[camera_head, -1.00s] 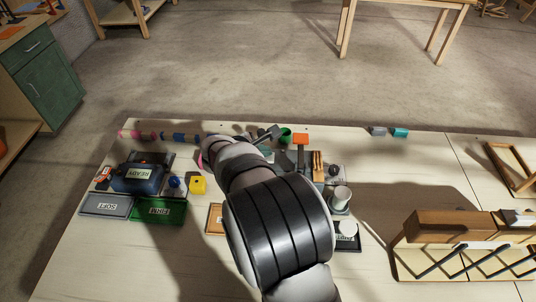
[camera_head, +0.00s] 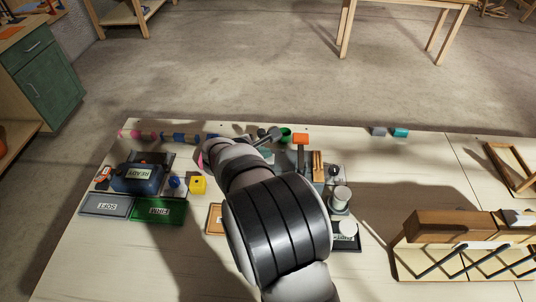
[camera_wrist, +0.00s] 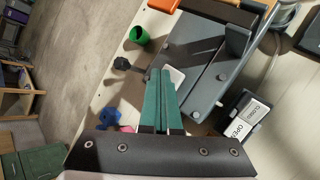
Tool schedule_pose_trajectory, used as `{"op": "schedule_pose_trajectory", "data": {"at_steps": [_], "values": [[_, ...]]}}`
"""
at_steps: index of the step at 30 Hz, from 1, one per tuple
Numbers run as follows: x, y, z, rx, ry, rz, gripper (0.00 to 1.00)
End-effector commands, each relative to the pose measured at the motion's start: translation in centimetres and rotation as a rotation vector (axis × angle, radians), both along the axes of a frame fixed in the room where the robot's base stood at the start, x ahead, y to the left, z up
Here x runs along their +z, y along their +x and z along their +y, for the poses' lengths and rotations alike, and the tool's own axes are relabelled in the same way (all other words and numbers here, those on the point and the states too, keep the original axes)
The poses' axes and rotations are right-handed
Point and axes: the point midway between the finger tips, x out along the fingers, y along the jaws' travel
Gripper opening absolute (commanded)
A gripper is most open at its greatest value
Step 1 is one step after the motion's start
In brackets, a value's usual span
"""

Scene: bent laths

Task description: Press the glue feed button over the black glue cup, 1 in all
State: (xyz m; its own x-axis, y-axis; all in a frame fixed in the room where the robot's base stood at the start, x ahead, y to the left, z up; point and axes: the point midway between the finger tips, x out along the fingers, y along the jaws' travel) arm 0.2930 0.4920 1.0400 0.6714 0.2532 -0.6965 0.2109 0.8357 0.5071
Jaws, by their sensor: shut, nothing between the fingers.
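My gripper (camera_wrist: 162,72) is shut and empty, with its two green fingers side by side in the wrist view. Its tips lie over or beside a small pale plate (camera_wrist: 178,76) at the edge of a grey apparatus (camera_wrist: 208,60); I cannot tell whether they touch. A small black knob-like thing (camera_wrist: 122,63) is left of the tips. A green cup (camera_wrist: 139,34) stands beyond them and also shows in the head view (camera_head: 285,133). I cannot clearly make out the black glue cup or its feed button. In the head view my arm hides the fingertips.
A dark block with OPEN and CLOSED labels (camera_wrist: 243,116) lies right of my fingers. In the head view, a blue READY box (camera_head: 137,177), a yellow block (camera_head: 198,184) and a green tray (camera_head: 158,211) are on the left. A wooden lath frame (camera_head: 455,225) is on the right.

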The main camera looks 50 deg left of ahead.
Motion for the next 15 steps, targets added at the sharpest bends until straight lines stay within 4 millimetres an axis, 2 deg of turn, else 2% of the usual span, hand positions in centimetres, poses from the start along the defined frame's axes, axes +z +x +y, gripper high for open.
{"op": "schedule_pose_trajectory", "data": {"at_steps": [10,15], "values": [[2.0,0.0,0.0,-0.001,0.002,-0.001,0.00],[2.2,0.0,0.0,0.000,0.000,0.000,0.00]]}}
